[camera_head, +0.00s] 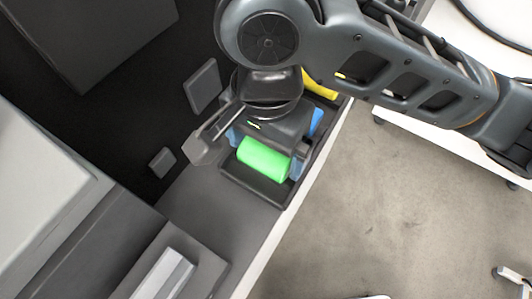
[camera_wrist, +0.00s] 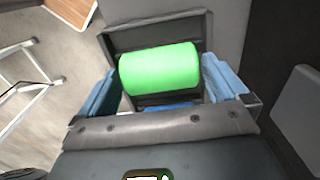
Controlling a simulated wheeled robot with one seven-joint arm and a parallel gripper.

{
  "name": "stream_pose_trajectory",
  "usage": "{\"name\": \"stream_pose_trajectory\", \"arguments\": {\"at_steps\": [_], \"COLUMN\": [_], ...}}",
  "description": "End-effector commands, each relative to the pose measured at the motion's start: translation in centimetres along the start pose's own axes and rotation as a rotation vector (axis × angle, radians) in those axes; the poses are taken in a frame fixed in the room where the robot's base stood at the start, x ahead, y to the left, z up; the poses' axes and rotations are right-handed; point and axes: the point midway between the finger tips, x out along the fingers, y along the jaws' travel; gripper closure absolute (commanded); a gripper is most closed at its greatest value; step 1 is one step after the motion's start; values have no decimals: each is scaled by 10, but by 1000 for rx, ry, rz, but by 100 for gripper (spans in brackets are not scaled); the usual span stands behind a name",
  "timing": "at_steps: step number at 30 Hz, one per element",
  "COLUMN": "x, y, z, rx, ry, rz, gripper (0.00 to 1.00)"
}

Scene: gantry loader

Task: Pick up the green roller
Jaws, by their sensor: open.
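The green roller (camera_head: 263,158) lies on its side in a dark tray (camera_head: 250,185) near the edge of the grey surface. In the wrist view the green roller (camera_wrist: 160,69) lies crosswise between the two blue finger pads, in the dark tray (camera_wrist: 125,40). My gripper (camera_head: 272,143) is open above it, with one blue pad on each side. In the wrist view my gripper (camera_wrist: 165,92) shows gaps between the pads and the roller's ends. The roller's far side is partly hidden by my gripper in the head view.
A yellow piece (camera_head: 320,88) lies behind my gripper, partly covered by my arm. Dark square blocks (camera_head: 203,86) stand to the left. A grey machine body (camera_head: 40,190) fills the left side. Open floor (camera_head: 390,210) lies to the right, beyond the pale edge.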

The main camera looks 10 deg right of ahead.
Motion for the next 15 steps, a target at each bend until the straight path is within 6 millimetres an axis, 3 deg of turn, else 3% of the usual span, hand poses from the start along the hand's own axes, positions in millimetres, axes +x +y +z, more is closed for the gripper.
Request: {"name": "stream_pose_trajectory", "arguments": {"at_steps": [8,15], "x": [8,8], "y": [0,0], "z": [0,0], "rx": [0,0], "ry": [1,1], "rz": [-1,-1], "gripper": [0,21]}}
